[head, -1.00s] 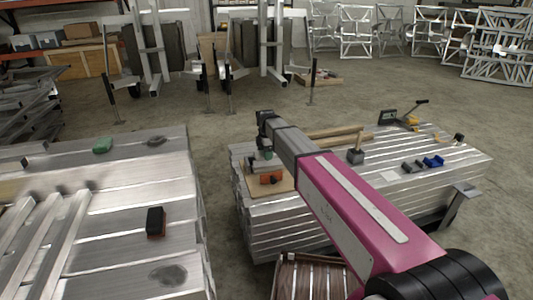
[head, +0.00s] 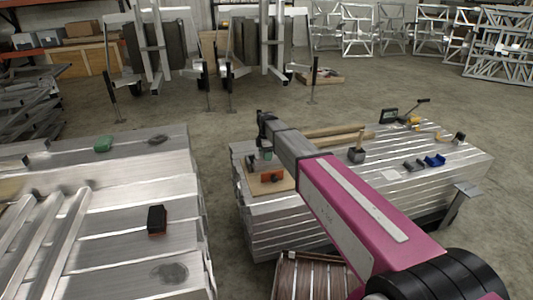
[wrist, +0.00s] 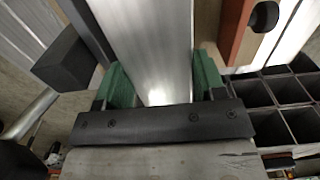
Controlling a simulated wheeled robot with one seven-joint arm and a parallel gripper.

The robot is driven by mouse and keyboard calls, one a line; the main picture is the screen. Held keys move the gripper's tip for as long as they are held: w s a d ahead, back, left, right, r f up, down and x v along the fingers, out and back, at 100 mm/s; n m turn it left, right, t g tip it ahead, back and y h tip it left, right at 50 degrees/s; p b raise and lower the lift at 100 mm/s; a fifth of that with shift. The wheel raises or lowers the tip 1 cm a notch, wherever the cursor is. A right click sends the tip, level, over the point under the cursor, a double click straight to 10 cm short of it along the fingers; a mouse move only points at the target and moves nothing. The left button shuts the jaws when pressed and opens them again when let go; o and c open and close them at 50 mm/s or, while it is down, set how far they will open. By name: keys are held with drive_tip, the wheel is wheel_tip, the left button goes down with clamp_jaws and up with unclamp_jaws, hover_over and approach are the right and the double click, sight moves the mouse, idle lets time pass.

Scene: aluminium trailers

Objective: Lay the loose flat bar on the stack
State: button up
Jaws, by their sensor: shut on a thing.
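My gripper (wrist: 160,80) has green finger pads and is shut on a flat, bright aluminium bar (wrist: 145,35) that runs away from it up the wrist view. In the head view my gripper (head: 265,154) is small, over the left end of the right stack (head: 290,225) of aluminium lengths. The bar cannot be made out there. In the wrist view the open square ends of stacked tubes (wrist: 290,112) show to the right of the bar. I cannot tell whether the bar touches anything below.
An orange block (head: 271,177) lies on a thin wooden board (head: 283,186) by the gripper. A left stack (head: 110,190) carries a black brush (head: 156,220). An aisle separates the stacks.

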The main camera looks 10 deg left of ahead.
drive_tip(key=shift+w+a+f, duration=0.15)
drive_tip(key=shift+w+f, duration=0.2)
drive_tip(key=shift+f, duration=1.35)
drive_tip(key=o, duration=1.3)
wheel_tip(320, 180, up, 11)
drive_tip(key=shift+s+f, duration=0.1)
